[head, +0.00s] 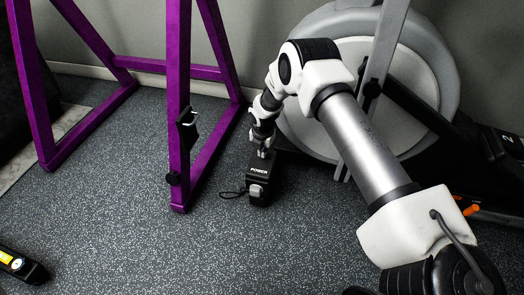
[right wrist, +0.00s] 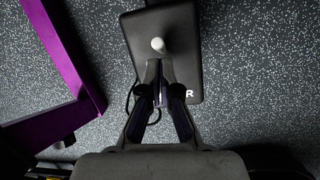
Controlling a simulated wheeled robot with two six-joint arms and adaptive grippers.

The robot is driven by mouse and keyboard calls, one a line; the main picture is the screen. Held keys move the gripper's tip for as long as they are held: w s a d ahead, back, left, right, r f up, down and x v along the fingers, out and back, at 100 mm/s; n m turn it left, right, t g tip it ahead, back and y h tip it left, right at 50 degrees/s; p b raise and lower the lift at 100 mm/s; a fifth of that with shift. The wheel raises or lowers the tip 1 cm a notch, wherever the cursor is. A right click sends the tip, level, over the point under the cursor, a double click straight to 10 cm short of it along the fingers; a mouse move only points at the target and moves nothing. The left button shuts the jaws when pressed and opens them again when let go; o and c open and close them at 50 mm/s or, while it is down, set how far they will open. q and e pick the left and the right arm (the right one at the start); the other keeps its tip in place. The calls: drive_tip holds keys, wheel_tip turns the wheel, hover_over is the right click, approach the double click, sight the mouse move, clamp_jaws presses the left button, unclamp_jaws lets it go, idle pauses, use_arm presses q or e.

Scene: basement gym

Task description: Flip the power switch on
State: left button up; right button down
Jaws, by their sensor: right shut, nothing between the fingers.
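A purple metal frame (head: 180,110) stands just left of the box. A grey exercise machine with a large round housing (head: 420,75) stands behind and to the right. A thin black cord (head: 231,194) lies beside the box. The speckled floor (head: 130,235) in front is mostly clear.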

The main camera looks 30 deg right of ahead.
drive_tip(key=shift+p+v, duration=0.7)
drive_tip(key=shift+v, duration=0.15)
drive_tip(key=shift+w, duration=0.15)
drive_tip(key=v, duration=1.2)
